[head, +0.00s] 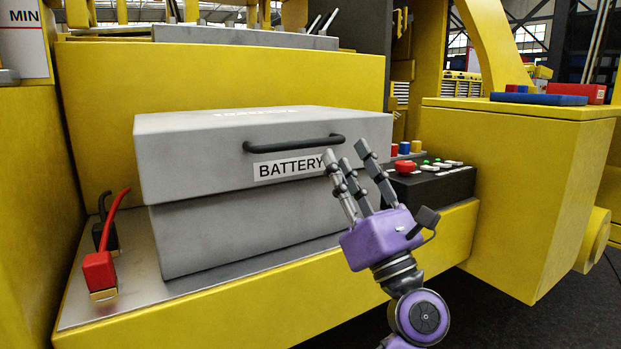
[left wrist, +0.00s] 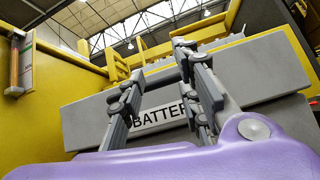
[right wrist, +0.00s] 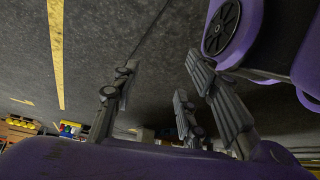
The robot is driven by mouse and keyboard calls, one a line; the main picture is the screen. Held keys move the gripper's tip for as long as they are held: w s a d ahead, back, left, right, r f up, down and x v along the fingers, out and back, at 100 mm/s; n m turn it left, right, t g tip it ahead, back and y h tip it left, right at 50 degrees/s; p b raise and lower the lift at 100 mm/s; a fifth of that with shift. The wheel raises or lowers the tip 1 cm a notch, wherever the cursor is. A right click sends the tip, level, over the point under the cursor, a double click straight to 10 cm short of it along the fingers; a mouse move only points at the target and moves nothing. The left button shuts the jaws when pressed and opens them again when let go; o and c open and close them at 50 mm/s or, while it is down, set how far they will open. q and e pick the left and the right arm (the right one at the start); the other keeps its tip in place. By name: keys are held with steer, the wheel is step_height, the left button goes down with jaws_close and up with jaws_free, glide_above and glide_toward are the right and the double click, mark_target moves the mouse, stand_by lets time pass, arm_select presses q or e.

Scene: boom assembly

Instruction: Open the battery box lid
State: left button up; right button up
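The grey battery box (head: 230,230) stands on a metal ledge of the yellow machine, its overhanging grey lid (head: 200,135) down on it. A black bar handle (head: 290,145) runs along the lid's front above a white BATTERY label (head: 290,166). My purple left gripper (head: 346,157) is open, its fingers pointing up in front of the lid near the handle's right end, partly covering the label's end. My right gripper (right wrist: 158,78) is open and empty over dark floor.
A red-capped terminal (head: 100,272) with cables is left of the box. A black control panel (head: 435,182) with a red button sits close right of the box. A yellow block (head: 510,170) stands farther right. A yellow wall (head: 230,80) rises behind the lid.

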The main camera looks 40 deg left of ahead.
mark_target(307, 144)
arm_select(q)
steer(key=s+a+r+n+g+h+b, duration=0.1)
steer(key=n+g+h+b, duration=0.1)
steer(key=n, duration=0.4)
steer(key=a+r+n+g+h+b, duration=0.1)
steer(key=n+g+h+b, duration=0.1)
steer(key=n, duration=0.4)
steer(key=s+a+r+n+g+h+b, duration=0.1)
steer(key=n+g+h+b, duration=0.1)
steer(key=n, duration=0.4)
steer(key=shift+s+a+r+h+b, duration=0.2)
steer(key=shift+s+a+h+b, duration=0.1)
steer(key=shift+h+b, duration=0.4)
steer(key=w+a+h, duration=0.1)
steer(key=w+a+n+t+h+b, duration=0.1)
steer(key=a, duration=0.1)
steer(key=w+a+n, duration=0.1)
steer(key=shift+a+f+h, duration=0.15)
steer(key=shift+f+h, duration=0.15)
steer(key=shift+h, duration=0.1)
steer(key=shift+w+a+f+t, duration=0.1)
steer(key=shift+w+a+t, duration=0.15)
steer(key=shift+a, duration=0.25)
steer(key=c, duration=0.8)
